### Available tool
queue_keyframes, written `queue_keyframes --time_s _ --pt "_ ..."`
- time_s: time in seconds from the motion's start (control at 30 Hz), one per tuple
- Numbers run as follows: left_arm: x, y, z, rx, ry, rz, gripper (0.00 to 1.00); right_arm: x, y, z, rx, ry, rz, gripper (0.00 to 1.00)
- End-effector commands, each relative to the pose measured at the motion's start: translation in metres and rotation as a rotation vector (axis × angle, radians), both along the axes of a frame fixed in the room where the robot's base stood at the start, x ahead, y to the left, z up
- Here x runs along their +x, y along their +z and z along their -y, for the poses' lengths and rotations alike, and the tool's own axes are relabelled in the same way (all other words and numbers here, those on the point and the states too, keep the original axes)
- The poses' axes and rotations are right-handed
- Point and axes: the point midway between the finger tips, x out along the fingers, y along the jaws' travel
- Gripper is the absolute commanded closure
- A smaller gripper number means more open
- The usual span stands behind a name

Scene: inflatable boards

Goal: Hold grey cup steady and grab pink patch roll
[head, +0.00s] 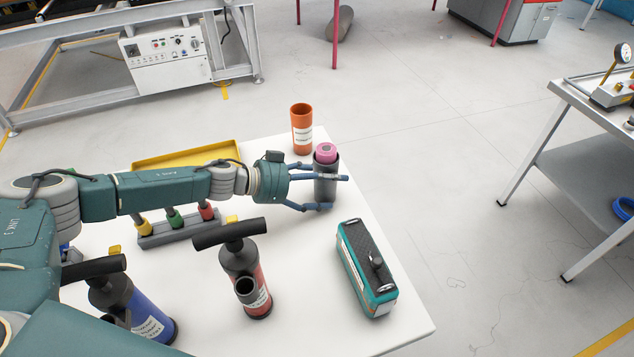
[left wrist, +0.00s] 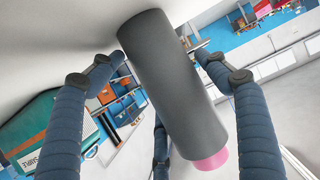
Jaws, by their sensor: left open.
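The grey cup (head: 325,188) stands upright near the table's far right edge. The pink patch roll (head: 326,151) sits in it, its top showing above the rim. My left gripper (head: 337,192) is open, its blue fingers spread around the cup's sides. In the left wrist view the grey cup (left wrist: 172,85) lies between the fingers, with the pink roll (left wrist: 211,160) sticking out of its end. I cannot tell whether any finger touches the cup. My right gripper is not in view.
An orange cup (head: 302,130) stands just behind the grey cup. A teal case (head: 366,268), a red pump (head: 247,280), a blue pump (head: 135,305), a tool rack (head: 170,236) and a yellow tray (head: 185,156) share the white table (head: 310,310).

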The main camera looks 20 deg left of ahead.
Motion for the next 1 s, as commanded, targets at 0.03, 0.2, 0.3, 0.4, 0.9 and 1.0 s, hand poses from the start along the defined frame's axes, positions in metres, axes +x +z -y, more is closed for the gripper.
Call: queue_keyframes --time_s 0.03,0.2,0.3,0.4,0.9,1.0 --pt "0.0006 -0.0006 0.0006 0.000 0.001 0.000 0.25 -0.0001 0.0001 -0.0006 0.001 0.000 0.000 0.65" --pt "0.0007 -0.0007 0.0009 0.000 0.000 0.000 0.25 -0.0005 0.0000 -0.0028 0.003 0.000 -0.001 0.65" --pt "0.0006 -0.0006 0.0009 0.000 0.000 0.000 0.33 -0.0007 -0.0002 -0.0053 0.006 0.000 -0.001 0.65" --pt "0.0006 -0.0006 0.0009 0.000 0.000 0.000 0.53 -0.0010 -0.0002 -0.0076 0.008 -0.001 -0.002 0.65" --pt "0.0004 -0.0006 0.0008 0.000 0.000 0.000 0.62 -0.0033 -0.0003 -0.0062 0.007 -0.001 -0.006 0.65" --pt "0.0004 -0.0006 0.0008 0.000 0.000 0.000 0.62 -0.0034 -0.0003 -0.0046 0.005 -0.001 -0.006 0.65"
